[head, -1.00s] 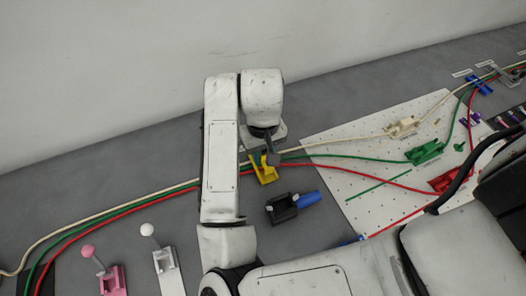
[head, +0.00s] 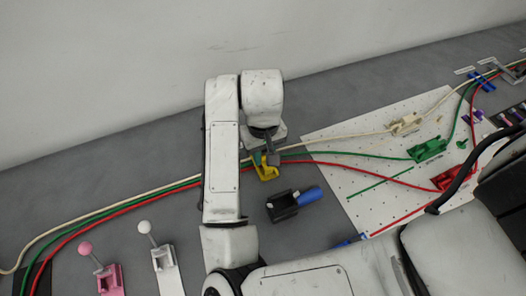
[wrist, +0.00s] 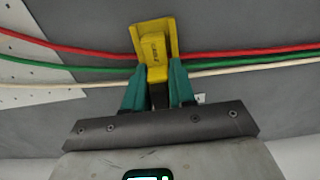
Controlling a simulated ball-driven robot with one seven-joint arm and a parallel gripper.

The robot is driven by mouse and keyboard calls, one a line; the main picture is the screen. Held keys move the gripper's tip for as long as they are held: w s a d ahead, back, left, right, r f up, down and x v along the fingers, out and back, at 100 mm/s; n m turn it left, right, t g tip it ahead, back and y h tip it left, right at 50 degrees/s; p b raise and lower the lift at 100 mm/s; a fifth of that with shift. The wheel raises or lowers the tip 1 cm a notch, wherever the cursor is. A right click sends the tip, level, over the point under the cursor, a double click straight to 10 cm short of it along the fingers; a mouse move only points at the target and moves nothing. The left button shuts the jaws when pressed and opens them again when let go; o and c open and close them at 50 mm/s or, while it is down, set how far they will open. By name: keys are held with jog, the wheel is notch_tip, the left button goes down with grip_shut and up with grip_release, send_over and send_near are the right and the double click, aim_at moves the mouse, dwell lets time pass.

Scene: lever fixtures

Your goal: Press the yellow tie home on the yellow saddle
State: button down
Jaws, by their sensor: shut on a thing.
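The yellow saddle (head: 265,174) sits on the grey bench below my gripper in the head view. In the wrist view the saddle (wrist: 138,38) is an open yellow bracket with raised sides. The yellow tie (wrist: 156,72) is a block with dark lettering, its far end inside the saddle. My gripper (wrist: 157,78) is shut on the near part of the tie, one teal finger on each side. My gripper (head: 264,155) hides most of the tie in the head view. The tie covers the cables where they cross it, so how deep it sits cannot be told.
Red (wrist: 230,54), green (wrist: 230,65) and white (wrist: 235,74) cables run across by the saddle. A black fixture with a blue handle (head: 311,195) stands close at right. A white pegboard (head: 345,150) carries white, green and red brackets. Pink and white ball levers (head: 143,227) stand at lower left.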

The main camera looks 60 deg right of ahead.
jog(key=shift+f, duration=0.35)
jog(key=c, duration=0.8)
grip_release()
jog(key=shift+c, duration=0.2)
jog(key=shift+o, duration=0.3)
jog(key=o, duration=0.4)
jog(key=shift+r, duration=0.1)
jog(key=shift+r+p, duration=2.95)
jog(key=shift+r, duration=0.5)
